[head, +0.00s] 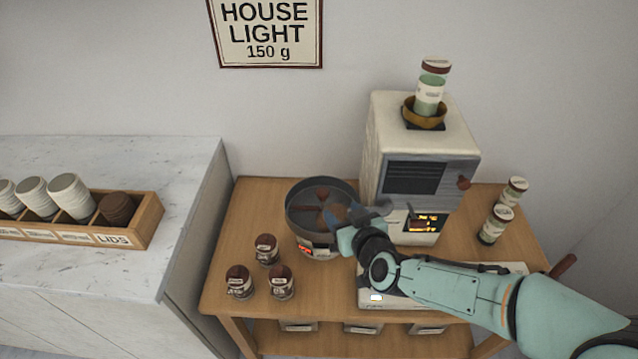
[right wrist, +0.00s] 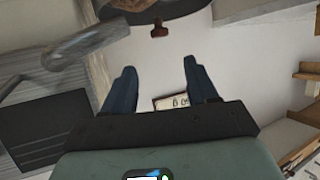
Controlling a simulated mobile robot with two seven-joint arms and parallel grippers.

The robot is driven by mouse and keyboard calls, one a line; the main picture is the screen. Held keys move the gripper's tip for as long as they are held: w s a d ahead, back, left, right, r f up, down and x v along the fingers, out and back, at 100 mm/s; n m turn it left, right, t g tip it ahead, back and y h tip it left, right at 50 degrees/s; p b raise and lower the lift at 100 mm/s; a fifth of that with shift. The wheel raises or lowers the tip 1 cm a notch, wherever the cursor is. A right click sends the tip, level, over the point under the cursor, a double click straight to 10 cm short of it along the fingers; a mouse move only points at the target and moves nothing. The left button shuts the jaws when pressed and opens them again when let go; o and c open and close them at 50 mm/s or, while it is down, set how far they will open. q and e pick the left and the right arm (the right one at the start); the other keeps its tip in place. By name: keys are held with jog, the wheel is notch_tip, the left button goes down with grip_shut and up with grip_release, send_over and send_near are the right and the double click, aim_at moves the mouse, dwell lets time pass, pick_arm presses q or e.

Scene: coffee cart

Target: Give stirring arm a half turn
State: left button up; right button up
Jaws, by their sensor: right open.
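A round dark pan (head: 294,222) with a small orange display stands on the wooden cart. Inside it are brown bars (head: 322,193), which look like the stirring arm; part of them is hidden behind my right gripper (head: 343,211). My right gripper is at the pan's right side, over the rim; I cannot tell whether it touches anything. In the right wrist view its two dark fingers (right wrist: 160,82) are apart with nothing between them. A dark round rim with a small brown knob (right wrist: 159,30) shows at the top of that view. My left gripper is not in view.
A white roaster (head: 430,145) with a jar in its top funnel stands behind the pan on the right. Several small brown-lidded jars (head: 267,249) stand in front left and at the right. A white scale-like device (head: 375,298) lies under my forearm. A cup-and-lid crate (head: 150,222) is left.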

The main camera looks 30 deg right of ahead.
aim_at(323, 191)
jog(key=b+x, duration=0.1)
jog(key=x, duration=1.1)
jog(key=shift+w+f, duration=0.15)
jog(key=shift+w, duration=0.15)
grip_shut()
